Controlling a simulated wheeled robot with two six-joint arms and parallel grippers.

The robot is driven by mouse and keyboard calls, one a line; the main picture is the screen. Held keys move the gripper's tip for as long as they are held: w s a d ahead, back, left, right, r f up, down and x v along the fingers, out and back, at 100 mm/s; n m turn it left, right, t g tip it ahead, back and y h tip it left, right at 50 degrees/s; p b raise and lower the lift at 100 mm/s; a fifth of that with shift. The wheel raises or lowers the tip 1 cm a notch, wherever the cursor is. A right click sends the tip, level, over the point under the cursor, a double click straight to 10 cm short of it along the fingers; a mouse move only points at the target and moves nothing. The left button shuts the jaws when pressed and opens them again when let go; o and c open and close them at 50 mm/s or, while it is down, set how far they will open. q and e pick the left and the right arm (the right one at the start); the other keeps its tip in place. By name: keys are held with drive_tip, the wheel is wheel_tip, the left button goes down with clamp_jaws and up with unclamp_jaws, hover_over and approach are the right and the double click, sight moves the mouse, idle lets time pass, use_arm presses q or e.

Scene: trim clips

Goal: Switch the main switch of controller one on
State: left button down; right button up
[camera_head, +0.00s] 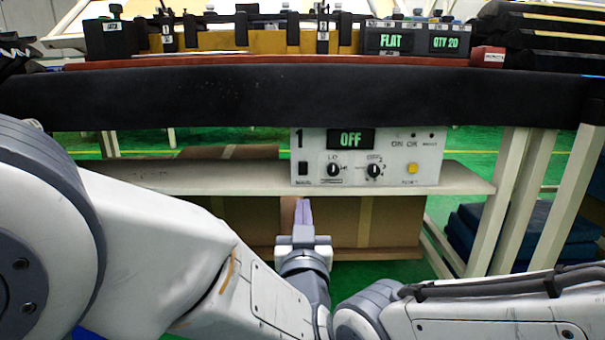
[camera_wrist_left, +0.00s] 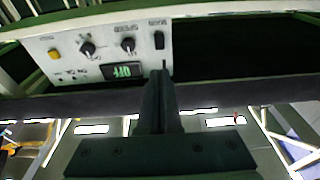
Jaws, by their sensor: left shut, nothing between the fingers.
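Controller one (camera_head: 383,186) is a pale panel marked 1 on a shelf. Its display (camera_head: 351,139) reads OFF. The main switch (camera_head: 303,168) is a small black rocker at the panel's lower left. My left gripper (camera_head: 303,204) is shut and empty, its tips just below the switch in the head view. In the left wrist view the panel (camera_wrist_left: 78,59) appears upside down, with the switch (camera_wrist_left: 159,40) just beyond the fingertips (camera_wrist_left: 163,72). I see a gap there and cannot tell its depth. My right gripper is out of view; only its arm shows.
The panel also has two black knobs (camera_head: 333,170) and a yellow button (camera_head: 412,168) right of the switch. A black padded beam (camera_head: 250,98) runs above the panel. The pale shelf (camera_head: 190,181) lies under it, with cardboard boxes (camera_head: 390,222) below.

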sight(303, 166)
use_arm(q)
drive_tip(key=w, duration=0.4)
drive_tip(key=w+r+p, duration=0.1)
drive_tip(key=w, duration=0.4)
drive_tip(key=w+r+p, duration=0.1)
drive_tip(key=w, duration=0.3)
drive_tip(key=shift+w, duration=0.15)
